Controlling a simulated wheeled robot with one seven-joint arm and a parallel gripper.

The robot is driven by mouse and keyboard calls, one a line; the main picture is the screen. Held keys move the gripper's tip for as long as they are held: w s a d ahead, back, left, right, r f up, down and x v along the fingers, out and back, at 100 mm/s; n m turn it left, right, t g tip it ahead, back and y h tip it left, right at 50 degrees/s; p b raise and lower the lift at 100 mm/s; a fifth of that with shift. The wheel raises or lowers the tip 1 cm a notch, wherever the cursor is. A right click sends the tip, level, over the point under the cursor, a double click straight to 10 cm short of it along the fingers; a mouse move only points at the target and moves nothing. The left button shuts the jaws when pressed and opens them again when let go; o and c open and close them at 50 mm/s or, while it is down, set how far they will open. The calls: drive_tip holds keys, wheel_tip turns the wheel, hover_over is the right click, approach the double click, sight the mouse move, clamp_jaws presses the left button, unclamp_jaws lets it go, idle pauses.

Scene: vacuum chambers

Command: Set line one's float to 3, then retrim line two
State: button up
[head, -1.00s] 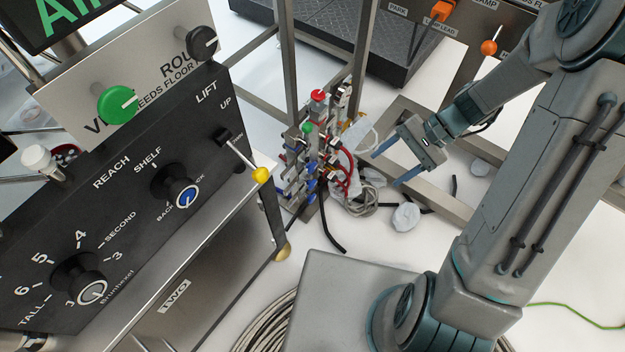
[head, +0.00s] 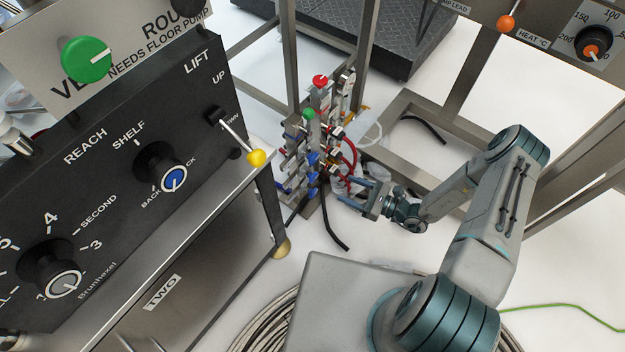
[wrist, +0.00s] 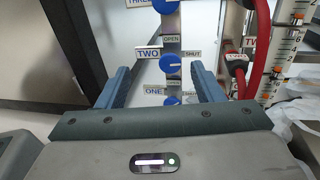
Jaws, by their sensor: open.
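My gripper (head: 352,190) is open, with its fingers at the right of the valve-and-tube rack (head: 311,165). In the wrist view, its fingers (wrist: 160,70) stand either side of a column of blue knobs. The knob by the label TWO (wrist: 173,65) shows between the fingertips; its white mark lies about level, towards SHUT. The knob by the label ONE (wrist: 172,101) is lower and partly cut off by my gripper. Scaled clear tubes (wrist: 284,50) with orange floats stand at the right; the float readings are too small to tell.
Red hoses (wrist: 259,40) loop between the knobs and the tubes. A black panel with dials and a yellow-tipped lever (head: 257,158) stands left of the rack. Steel frame posts (head: 291,60) rise behind it. A black hose (head: 333,227) lies on the floor in front.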

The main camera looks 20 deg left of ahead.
sight(315, 179)
wheel_tip(315, 179, down, 6)
drive_tip(key=m+t, duration=0.3)
drive_tip(key=shift+h, duration=0.3)
drive_tip(key=b+x, duration=0.1)
drive_tip(key=x, duration=0.3)
drive_tip(key=b+x, duration=0.1)
drive_tip(key=x, duration=0.3)
drive_tip(key=s+b+x, duration=0.1)
drive_tip(key=b+x, duration=0.1)
drive_tip(key=x, duration=0.3)
drive_tip(key=shift+a+r, duration=0.1)
drive_tip(key=shift+a, duration=0.1)
drive_tip(key=shift+w+a+r, duration=0.1)
drive_tip(key=shift+w+a, duration=0.1)
drive_tip(key=shift+a, duration=0.35)
